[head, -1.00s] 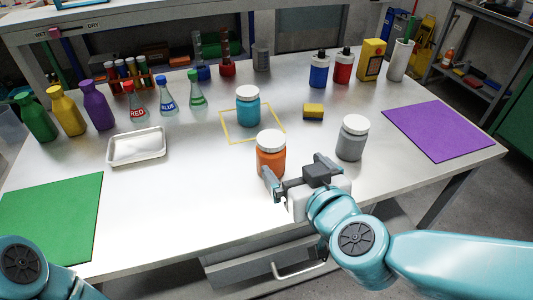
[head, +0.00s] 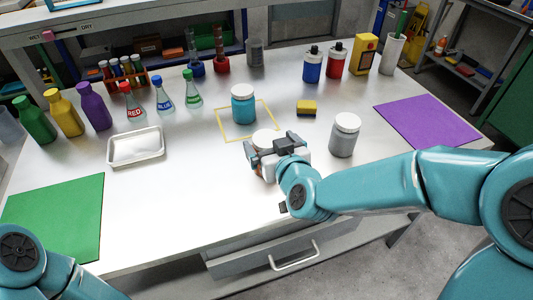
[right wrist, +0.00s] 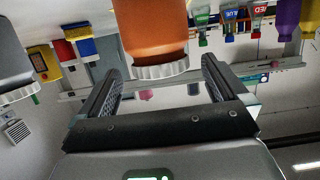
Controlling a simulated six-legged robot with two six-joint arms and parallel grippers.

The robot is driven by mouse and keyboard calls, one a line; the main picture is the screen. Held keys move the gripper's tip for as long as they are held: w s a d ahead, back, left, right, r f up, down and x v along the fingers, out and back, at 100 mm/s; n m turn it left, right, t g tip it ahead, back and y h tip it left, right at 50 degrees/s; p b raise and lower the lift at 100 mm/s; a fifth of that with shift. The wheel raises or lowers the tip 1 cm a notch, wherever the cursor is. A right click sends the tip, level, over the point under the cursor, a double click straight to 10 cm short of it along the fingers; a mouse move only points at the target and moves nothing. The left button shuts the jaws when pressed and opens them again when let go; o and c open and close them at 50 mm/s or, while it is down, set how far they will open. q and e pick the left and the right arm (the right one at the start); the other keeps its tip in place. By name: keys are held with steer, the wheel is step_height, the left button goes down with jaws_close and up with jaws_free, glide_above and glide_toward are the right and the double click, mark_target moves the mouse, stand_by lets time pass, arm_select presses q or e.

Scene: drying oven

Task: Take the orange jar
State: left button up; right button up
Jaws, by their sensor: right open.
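The orange jar with a white ribbed lid stands on the white table. In the head view its lid (head: 264,135) shows behind my right gripper (head: 272,146), which hides most of its body. In the right wrist view, which is upside down, the orange jar (right wrist: 150,28) shows at the top centre. The open fingers of my right gripper (right wrist: 161,68) lie to either side of its lid in that picture, with gaps between. I cannot tell how far the jar reaches between the fingers. My left gripper is out of view; only my left arm shows at lower left.
A grey jar (head: 344,138) stands close to the right of my right gripper. A teal jar (head: 243,107) stands behind, within a yellow outline (head: 222,130).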

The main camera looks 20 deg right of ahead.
mark_target(264, 133)
steer(key=x, duration=0.5)
steer(key=shift+s, duration=0.1)
steer(key=c, duration=1.1)
